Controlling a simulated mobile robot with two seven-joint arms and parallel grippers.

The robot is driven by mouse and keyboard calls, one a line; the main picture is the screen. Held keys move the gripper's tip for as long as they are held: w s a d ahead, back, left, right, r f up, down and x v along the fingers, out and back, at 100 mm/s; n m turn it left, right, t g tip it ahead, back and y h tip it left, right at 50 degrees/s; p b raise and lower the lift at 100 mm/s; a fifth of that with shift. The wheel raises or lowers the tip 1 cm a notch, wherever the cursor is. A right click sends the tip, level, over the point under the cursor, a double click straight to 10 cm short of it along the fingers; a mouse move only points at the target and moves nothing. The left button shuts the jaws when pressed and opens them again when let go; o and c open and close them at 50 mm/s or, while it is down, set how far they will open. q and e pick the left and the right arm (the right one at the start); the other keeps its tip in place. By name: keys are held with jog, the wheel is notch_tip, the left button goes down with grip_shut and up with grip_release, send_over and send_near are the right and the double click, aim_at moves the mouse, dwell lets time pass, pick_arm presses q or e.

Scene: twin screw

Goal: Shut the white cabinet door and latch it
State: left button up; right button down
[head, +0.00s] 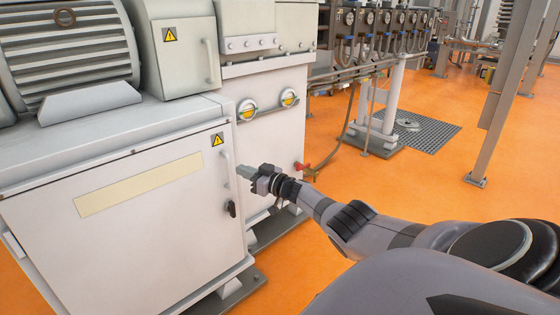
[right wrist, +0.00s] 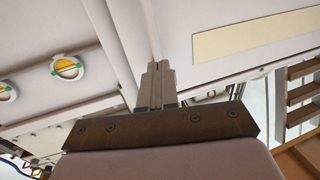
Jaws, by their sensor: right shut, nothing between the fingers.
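The white cabinet door (head: 130,235) fills the lower left of the head view, with a pale yellow strip across it. It looks flush or nearly flush with the cabinet; I cannot tell if a small gap remains. A white bar handle (head: 227,168) and a dark latch knob (head: 231,209) sit near its right edge. I cannot tell whether the latch is engaged. My right gripper (head: 243,172) is shut and empty beside the handle, close to the door's right edge. In the right wrist view its fingers (right wrist: 157,80) point at the cabinet near a seam. My left gripper is out of view.
A motor housing (head: 70,50) stands on the cabinet. Two yellow round gauges (head: 246,110) and a red valve handle (head: 302,167) are on the machine to the right. A grey post (head: 505,95) stands further right. The orange floor (head: 420,180) between is open.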

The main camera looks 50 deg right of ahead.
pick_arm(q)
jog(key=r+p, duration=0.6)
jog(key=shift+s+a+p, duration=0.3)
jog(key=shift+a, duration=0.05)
pick_arm(e)
jog(key=s, duration=1)
jog(key=shift+s+d+f, duration=0.2)
jog(key=shift+s+d, duration=0.15)
jog(key=shift+d, duration=0.05)
